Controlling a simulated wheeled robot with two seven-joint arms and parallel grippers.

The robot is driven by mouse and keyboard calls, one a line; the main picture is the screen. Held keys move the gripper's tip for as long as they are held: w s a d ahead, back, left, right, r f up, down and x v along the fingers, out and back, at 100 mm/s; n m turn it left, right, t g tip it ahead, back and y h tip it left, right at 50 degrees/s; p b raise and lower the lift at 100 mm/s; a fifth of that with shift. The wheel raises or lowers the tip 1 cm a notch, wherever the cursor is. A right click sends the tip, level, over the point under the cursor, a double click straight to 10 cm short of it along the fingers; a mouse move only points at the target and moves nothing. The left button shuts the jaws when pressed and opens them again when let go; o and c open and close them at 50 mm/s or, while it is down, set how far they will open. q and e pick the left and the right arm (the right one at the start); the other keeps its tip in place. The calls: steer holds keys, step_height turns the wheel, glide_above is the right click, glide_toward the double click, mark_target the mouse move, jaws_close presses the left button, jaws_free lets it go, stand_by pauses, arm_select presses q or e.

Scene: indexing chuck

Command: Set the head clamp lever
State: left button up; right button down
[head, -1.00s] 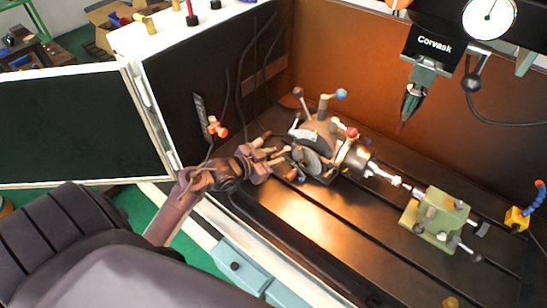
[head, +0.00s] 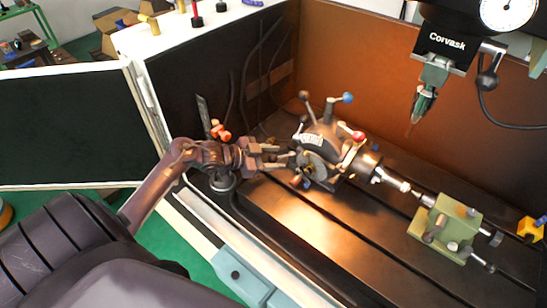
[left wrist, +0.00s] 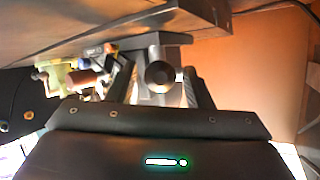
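The indexing head (head: 318,150) stands on the dark slotted machine table. It carries levers with a black knob (head: 303,95), a blue knob (head: 347,98) and a red knob (head: 358,136). I cannot tell which lever is the head clamp lever. My left gripper (head: 279,157) is at the left of the head, close to its round plate, with fingers apart. In the left wrist view a dark round knob (left wrist: 161,76) shows between the fingers' lines; I see no grip on it. My right gripper is in neither view.
A green tailstock (head: 445,228) stands to the right on the table. The drill spindle (head: 425,98) hangs at the back right. An orange-red fitting (head: 219,131) and cables are on the left wall. The table's front is clear.

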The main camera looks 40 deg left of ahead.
arm_select(q)
steer(key=b+v, duration=0.1)
steer(key=v, duration=0.6)
steer(key=shift+f, duration=0.15)
steer(key=shift+s+a+r, duration=0.2)
steer(key=shift+s+r, duration=0.05)
steer(key=shift+s, duration=0.05)
steer(key=shift+c, duration=0.5)
